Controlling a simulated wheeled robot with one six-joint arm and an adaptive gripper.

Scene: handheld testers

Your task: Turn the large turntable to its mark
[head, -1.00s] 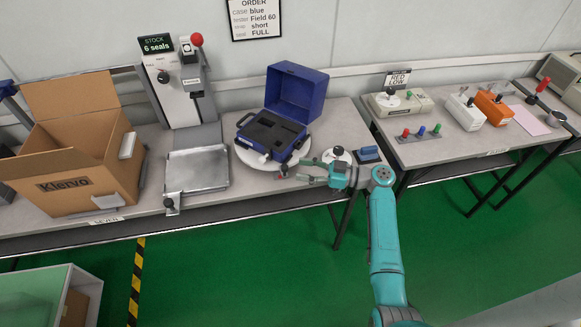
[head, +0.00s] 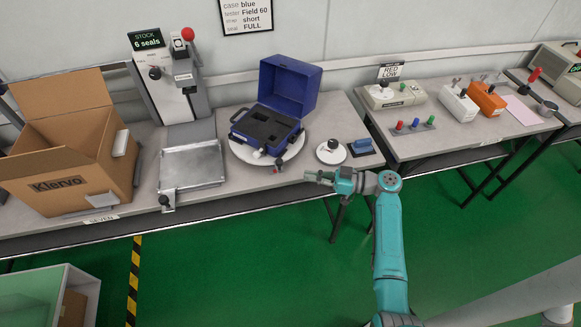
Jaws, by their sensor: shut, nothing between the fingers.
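The large turntable (head: 241,154) is a round white disc on the left bench. An open blue case (head: 290,85) with a dark foam insert sits on it. A small dark knob (head: 279,163) stands at the turntable's front right edge, with a small red spot (head: 275,170) beside it; I cannot tell if that spot is the mark. My gripper (head: 307,177) is shut and empty. It is in front of and to the right of the turntable, apart from it, near the bench's front edge.
A small white disc with a black knob (head: 331,154) and a blue block (head: 361,147) stand just behind my gripper. A metal tray (head: 192,165), a sealing press (head: 170,85) and a cardboard box (head: 70,150) stand to the left. Green floor lies in front.

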